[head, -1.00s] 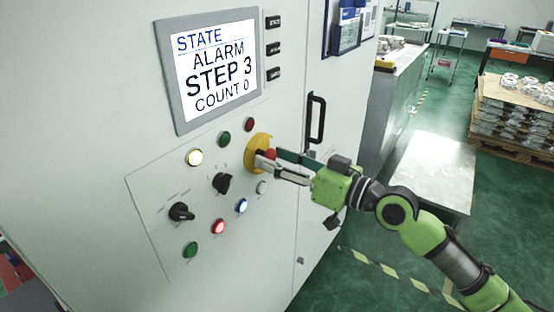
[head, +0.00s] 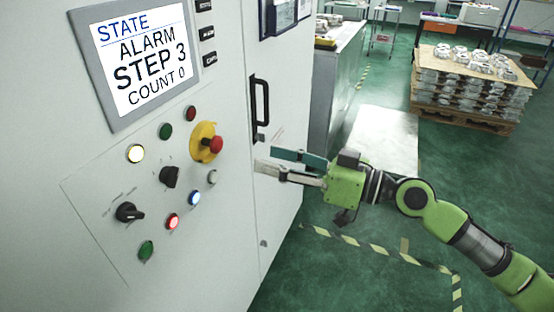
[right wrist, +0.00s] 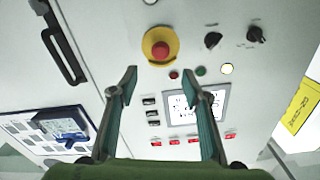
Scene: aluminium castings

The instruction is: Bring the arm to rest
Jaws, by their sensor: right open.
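My right gripper (head: 282,164) is open and empty in front of the grey control cabinet (head: 225,250), to the right of the emergency stop button (head: 215,145). The button is a red mushroom head on a yellow collar, and the gripper is apart from it. In the right wrist view the two fingers (right wrist: 166,82) are spread, with the red button (right wrist: 162,50) beyond them. The screen (head: 142,52) reads STATE, ALARM, STEP 3, COUNT 0. My left gripper is not in view.
The panel carries black rotary knobs (head: 129,212) and several lit buttons. A black door handle (head: 260,102) sticks out near the gripper. A pallet of castings (head: 465,85) stands at the back right. Green floor with striped tape (head: 365,246) is open below the arm.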

